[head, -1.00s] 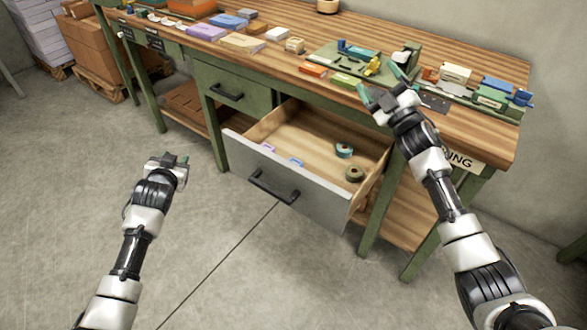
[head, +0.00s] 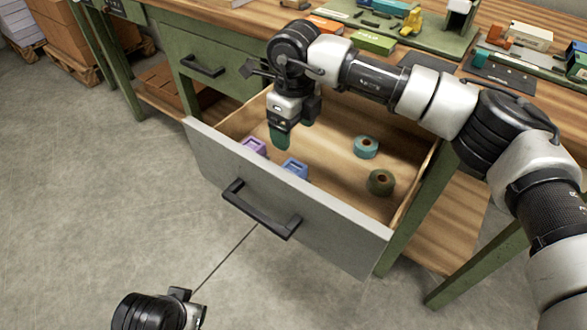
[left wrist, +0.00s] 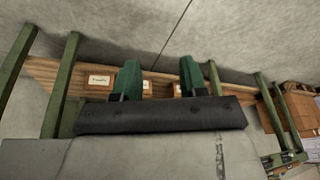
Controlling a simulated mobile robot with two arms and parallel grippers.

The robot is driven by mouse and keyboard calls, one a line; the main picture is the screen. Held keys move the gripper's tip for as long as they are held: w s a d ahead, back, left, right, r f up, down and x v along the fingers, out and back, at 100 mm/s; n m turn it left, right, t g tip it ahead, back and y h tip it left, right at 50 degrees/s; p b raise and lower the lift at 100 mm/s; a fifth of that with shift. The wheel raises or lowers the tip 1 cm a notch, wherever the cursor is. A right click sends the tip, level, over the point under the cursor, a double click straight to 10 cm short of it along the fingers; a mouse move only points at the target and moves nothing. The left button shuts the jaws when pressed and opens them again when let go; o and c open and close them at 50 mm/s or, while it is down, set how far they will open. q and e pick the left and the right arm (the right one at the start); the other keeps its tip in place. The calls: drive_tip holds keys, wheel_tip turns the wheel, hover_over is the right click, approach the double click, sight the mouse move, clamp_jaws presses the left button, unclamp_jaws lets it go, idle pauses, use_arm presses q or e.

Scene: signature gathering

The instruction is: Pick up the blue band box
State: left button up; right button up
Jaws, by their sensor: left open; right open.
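A small blue box (head: 294,167) lies in the open drawer (head: 335,150), close to its front panel, in the head view. A purple box (head: 255,147) sits to its left along the same panel. My right gripper (head: 280,137) points down into the drawer, above and just behind the two boxes, open, with nothing seen between its fingers. My left gripper (head: 190,305) is low over the floor at the bottom edge of the head view, away from the drawer. In the left wrist view its green fingers (left wrist: 159,80) are apart and empty.
A teal tape roll (head: 366,147) and a dark green roll (head: 381,182) lie in the drawer's right part. The drawer front with its black handle (head: 260,210) sticks out over the floor. The workbench top (head: 405,55) above holds several boxes and tools.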

drive_tip(key=b, duration=0.1)
hover_over(290, 165)
drive_tip(key=f, duration=0.3)
drive_tip(key=d+f, duration=0.1)
drive_tip(key=f, duration=0.1)
drive_tip(key=shift+f, duration=0.25)
drive_tip(key=f, duration=0.2)
drive_tip(key=a+f+b, duration=0.1)
drive_tip(key=f, duration=0.2)
drive_tip(key=shift+f, duration=0.4)
use_arm(q)
drive_tip(key=w+d+r+t+h, duration=0.1)
drive_tip(key=w+d+r+t, duration=0.1)
drive_tip(key=w+t, duration=0.3)
drive_tip(key=shift+w+r, duration=0.55)
drive_tip(key=shift+r, duration=0.05)
use_arm(e)
drive_tip(key=c, duration=1)
